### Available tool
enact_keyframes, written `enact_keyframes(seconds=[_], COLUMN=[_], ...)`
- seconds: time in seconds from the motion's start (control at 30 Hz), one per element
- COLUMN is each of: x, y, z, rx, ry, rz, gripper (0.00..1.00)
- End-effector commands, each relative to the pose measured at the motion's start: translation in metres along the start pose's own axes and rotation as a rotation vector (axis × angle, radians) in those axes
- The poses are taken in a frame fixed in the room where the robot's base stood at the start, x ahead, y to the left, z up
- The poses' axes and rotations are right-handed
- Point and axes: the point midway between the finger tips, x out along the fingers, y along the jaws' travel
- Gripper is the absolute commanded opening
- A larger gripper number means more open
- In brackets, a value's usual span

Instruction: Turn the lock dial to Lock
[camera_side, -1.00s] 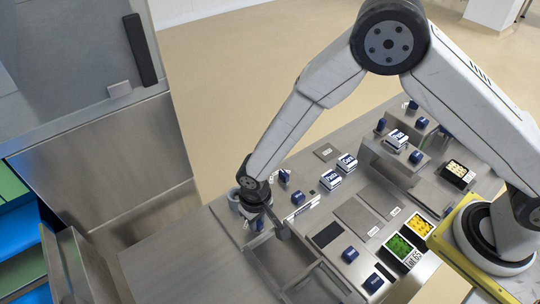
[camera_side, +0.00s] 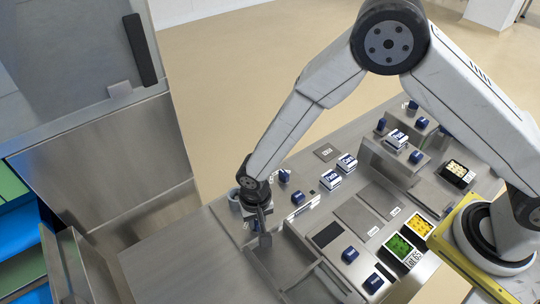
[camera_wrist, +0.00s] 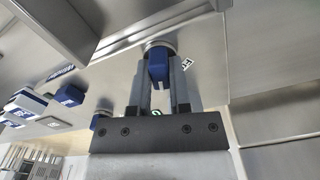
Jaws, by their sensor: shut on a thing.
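The lock dial (camera_wrist: 157,67) shows in the wrist view as a blue bar-shaped knob on a round grey base. My gripper (camera_wrist: 160,75) is shut on the blue knob, with one finger on each side of it. A green mark behind the fingers is partly hidden. In the side view my gripper (camera_side: 262,230) points down at the near left part of the panel and hides the dial there.
Other blue knobs (camera_side: 350,254) and white-and-blue blocks (camera_side: 331,180) stand on the steel panel. A green display (camera_side: 398,246) and a yellow one (camera_side: 418,227) are at the right. A raised metal frame (camera_side: 318,262) lies right of my gripper. The steel surface at the left (camera_side: 180,262) is bare.

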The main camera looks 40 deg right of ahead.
Motion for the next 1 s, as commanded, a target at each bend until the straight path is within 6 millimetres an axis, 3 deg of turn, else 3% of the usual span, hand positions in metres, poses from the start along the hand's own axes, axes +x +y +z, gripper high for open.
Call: enact_keyframes(seconds=[0.4, 0.73, 0.77, 0.83, 1.0], x=[-0.0006, -0.0006, -0.0006, -0.0005, -0.0003], y=[0.0001, 0.0, 0.0, 0.0, 0.0], z=[-0.0003, -0.0003, -0.0003, -0.0003, -0.0002], rx=[0.275, 0.323, 0.322, 0.322, 0.321], ry=[0.0, 0.0, 0.0, 0.0, 0.0], rz=[0.0, 0.0, 0.0, 0.0, 0.0], gripper=[0.0, 0.0, 0.27, 0.49, 0.5])
